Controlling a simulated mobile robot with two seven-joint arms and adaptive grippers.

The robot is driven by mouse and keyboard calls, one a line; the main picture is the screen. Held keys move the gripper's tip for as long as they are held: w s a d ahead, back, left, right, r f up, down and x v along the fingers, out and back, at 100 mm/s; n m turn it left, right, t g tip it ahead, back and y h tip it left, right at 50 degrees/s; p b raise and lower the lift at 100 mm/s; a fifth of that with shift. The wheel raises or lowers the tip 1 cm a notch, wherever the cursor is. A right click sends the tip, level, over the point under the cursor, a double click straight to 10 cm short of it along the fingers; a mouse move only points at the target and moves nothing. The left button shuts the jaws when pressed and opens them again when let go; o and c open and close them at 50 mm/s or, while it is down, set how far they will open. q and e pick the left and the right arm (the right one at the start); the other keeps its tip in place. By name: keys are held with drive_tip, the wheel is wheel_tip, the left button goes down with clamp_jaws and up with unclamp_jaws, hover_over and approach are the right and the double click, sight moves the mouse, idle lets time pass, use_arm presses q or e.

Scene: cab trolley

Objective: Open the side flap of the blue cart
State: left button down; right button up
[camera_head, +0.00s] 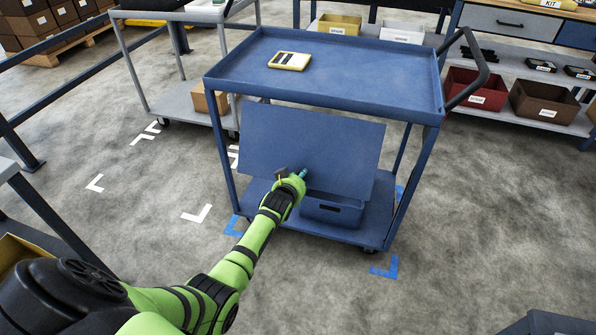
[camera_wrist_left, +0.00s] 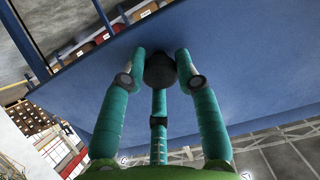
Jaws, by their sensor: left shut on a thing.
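The blue cart (camera_head: 330,97) stands ahead of me, its side facing me. Its side flap (camera_head: 315,140) is a flat blue panel below the top tray, with a gap between them; its exact tilt is hard to tell. My left gripper (camera_head: 299,176) is at the flap's lower middle part. In the left wrist view the teal fingers of my left gripper (camera_wrist_left: 160,60) are closed around a dark round knob (camera_wrist_left: 160,72) on the blue flap (camera_wrist_left: 245,70). In the head view the gripper hides the knob. My right gripper is not in view.
A blue bin (camera_head: 332,211) sits on the cart's lower shelf (camera_head: 350,234), partly behind the flap. A yellow device (camera_head: 289,61) lies on the top tray. A grey trolley (camera_head: 170,100) stands behind at left, shelves with bins (camera_head: 476,90) at right. The floor in front is clear.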

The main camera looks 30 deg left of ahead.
use_arm(q)
drive_tip(key=s+r+g+h+p, duration=0.1)
drive_tip(key=s+r+g+p, duration=0.2)
drive_tip(key=r+g+p, duration=0.3)
drive_tip(key=s+d+r+g+h+p, duration=0.1)
drive_tip(key=r+g+p, duration=0.5)
drive_tip(key=r+p, duration=0.8)
drive_tip(key=shift+s+d+h, duration=0.3)
drive_tip(key=shift+s+h, duration=0.2)
drive_tip(key=shift+s, duration=0.75)
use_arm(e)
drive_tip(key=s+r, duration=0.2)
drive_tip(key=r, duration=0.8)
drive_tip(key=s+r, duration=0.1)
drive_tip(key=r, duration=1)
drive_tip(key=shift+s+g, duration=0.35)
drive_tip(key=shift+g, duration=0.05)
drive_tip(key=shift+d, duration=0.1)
use_arm(q)
drive_tip(key=c, duration=0.9)
unclamp_jaws()
drive_tip(key=shift+r, duration=0.15)
